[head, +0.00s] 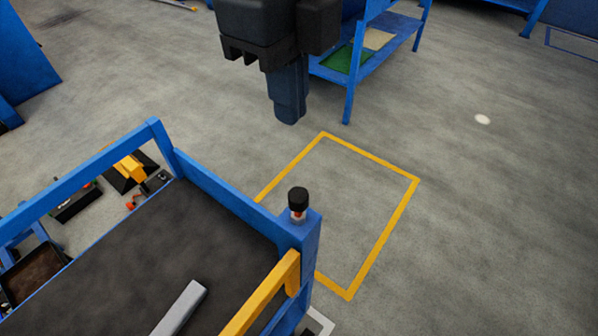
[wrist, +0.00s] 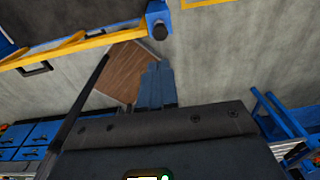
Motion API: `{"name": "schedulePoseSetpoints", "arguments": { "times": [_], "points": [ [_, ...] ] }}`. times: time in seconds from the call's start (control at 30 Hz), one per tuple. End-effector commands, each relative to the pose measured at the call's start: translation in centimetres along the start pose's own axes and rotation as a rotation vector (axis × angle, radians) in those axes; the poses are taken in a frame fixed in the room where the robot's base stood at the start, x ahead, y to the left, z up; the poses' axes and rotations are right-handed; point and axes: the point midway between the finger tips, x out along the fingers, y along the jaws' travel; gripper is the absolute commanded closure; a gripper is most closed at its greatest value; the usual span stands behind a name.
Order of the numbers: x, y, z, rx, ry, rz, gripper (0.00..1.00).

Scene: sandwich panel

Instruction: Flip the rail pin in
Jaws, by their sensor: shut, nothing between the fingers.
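The rail pin (head: 298,202) stands upright on the blue corner post (head: 308,245) of a cart in the head view. It has a black cap with a red and white band below. The yellow rail (head: 262,298) meets that post; it also shows in the wrist view (wrist: 72,46). The black cap (wrist: 160,32) shows at the post's end in the wrist view. My gripper (head: 288,118) is shut and empty, with its fingers pointing down in the head view, above the pin in the picture and apart from it. Its fingers also show in the wrist view (wrist: 155,68).
The cart's dark top (head: 150,245) carries a grey bar (head: 180,308). A blue shelf (head: 375,50) stands behind my gripper. A yellow floor outline (head: 385,235) encloses bare floor right of the post. A brown panel (wrist: 122,70) lies behind my fingers in the wrist view.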

Motion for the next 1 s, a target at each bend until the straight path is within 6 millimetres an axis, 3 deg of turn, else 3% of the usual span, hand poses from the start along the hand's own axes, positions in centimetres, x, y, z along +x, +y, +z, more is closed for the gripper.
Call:
{"name": "schedulePoseSetpoints", "arguments": {
  "times": [0.3,0.47,1.0],
  "points": [
    [0.1,0.0,0.0,-0.001,0.0,0.002,1.0],
    [1.4,0.1,0.0,-0.001,0.0,0.003,1.0],
    [11.2,0.1,0.0,-0.001,0.001,0.006,1.0]
  ]
}}
